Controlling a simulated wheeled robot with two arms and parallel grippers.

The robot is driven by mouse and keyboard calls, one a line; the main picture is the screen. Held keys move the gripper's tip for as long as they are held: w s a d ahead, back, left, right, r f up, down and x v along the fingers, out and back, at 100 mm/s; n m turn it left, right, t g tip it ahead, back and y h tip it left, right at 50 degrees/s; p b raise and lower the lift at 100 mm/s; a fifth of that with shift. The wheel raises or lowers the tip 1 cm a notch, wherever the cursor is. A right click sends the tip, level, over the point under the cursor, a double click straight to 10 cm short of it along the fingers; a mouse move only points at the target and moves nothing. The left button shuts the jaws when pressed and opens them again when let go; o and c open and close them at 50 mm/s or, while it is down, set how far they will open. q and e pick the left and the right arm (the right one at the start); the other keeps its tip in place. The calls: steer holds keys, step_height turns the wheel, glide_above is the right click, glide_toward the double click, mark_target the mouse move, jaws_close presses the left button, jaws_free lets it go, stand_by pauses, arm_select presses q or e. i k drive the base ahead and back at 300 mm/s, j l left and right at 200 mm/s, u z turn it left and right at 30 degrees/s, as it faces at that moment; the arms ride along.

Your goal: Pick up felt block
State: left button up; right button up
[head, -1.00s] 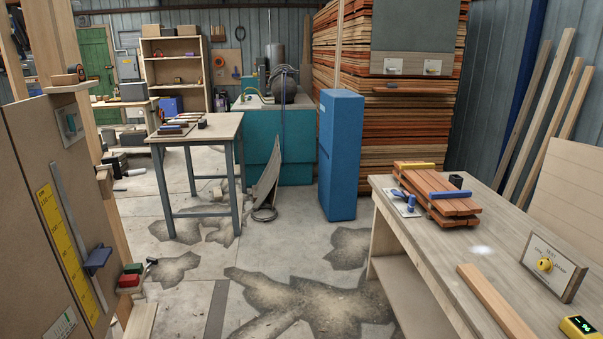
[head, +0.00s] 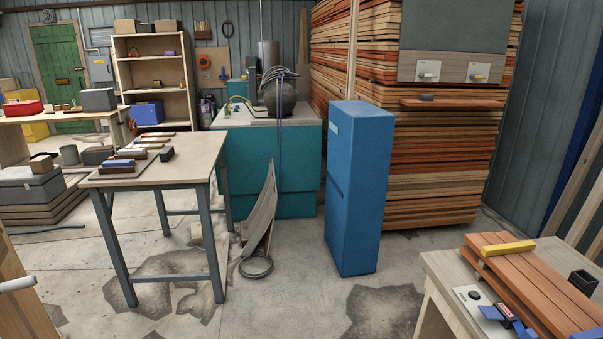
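A small dark block (head: 166,154), which may be the felt block, sits on the small work table (head: 190,172) with grey legs, left of centre in the head view. It stands just right of a dark board bearing a row of small blocks (head: 140,148) in white, brown, red and blue tones. The items are too small for me to tell for sure which is felt. Neither of my grippers shows in the head view.
A tall blue cabinet (head: 358,190) stands right of centre. A curved wooden piece (head: 262,212) leans near the table's right side, above a coiled cable (head: 256,266). A bench (head: 445,275) with reddish boards (head: 535,290) is at lower right. Floor in front is clear.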

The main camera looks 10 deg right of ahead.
mark_target(423, 97)
steer(key=i+z, duration=0.1)
steer(key=i, duration=0.65)
steer(key=i+j+z, duration=0.15)
steer(key=i, duration=0.65)
steer(key=i+j+z, duration=0.1)
steer(key=i, duration=0.65)
steer(key=i+z, duration=0.4)
steer(key=i+j+z, duration=0.2)
steer(key=i+z, duration=0.15)
steer(key=i+j+z, duration=0.4)
steer(key=i+l, duration=0.05)
steer(key=i, duration=0.1)
